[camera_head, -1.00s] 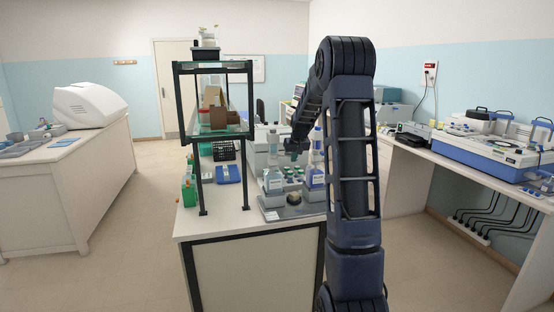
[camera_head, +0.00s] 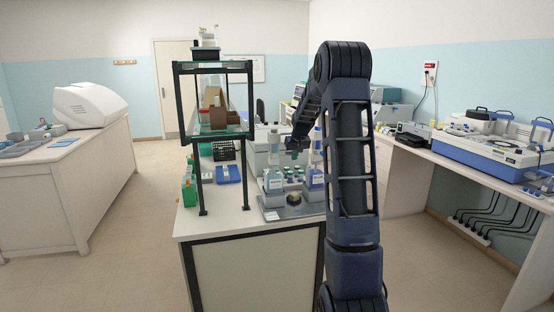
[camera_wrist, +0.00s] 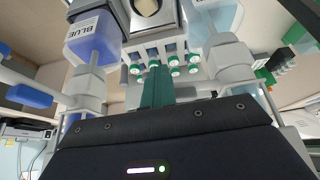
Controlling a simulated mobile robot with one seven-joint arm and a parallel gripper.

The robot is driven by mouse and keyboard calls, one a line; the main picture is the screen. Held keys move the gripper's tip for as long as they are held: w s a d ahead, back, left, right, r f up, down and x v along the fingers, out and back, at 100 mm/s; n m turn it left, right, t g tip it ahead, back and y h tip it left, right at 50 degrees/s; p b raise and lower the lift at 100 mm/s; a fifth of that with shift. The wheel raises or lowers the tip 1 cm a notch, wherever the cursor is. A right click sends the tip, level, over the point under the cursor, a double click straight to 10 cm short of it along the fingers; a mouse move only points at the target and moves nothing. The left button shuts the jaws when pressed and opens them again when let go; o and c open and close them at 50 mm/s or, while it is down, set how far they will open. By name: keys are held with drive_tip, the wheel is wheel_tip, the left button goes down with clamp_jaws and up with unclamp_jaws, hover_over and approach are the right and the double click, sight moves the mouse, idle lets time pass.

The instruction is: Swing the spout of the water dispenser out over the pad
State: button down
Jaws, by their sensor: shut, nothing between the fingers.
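My gripper (camera_wrist: 157,76) shows its green fingers shut and empty in the wrist view, pointing at a row of green-and-white caps. In the head view my gripper (camera_head: 293,153) is above the staining station, between two bottles. The clear bottle (camera_head: 273,181), apparently the water dispenser, stands left in the head view; it seems to be the pale bottle (camera_wrist: 214,16) at upper right in the wrist view. Its spout cannot be made out clearly.
A bottle marked BLUE (camera_wrist: 91,38) stands on the other side of the caps; the head view shows it (camera_head: 315,179) on the right. A black-framed shelf (camera_head: 247,170) stands left of the station.

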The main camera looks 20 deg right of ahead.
drive_tip(key=shift+w+d, duration=0.25)
drive_tip(key=shift+w, duration=0.5)
drive_tip(key=shift+s, duration=0.1)
drive_tip(key=v, duration=0.9)
drive_tip(key=shift+a, duration=0.15)
drive_tip(key=shift+s, duration=0.1)
idle(0.3)
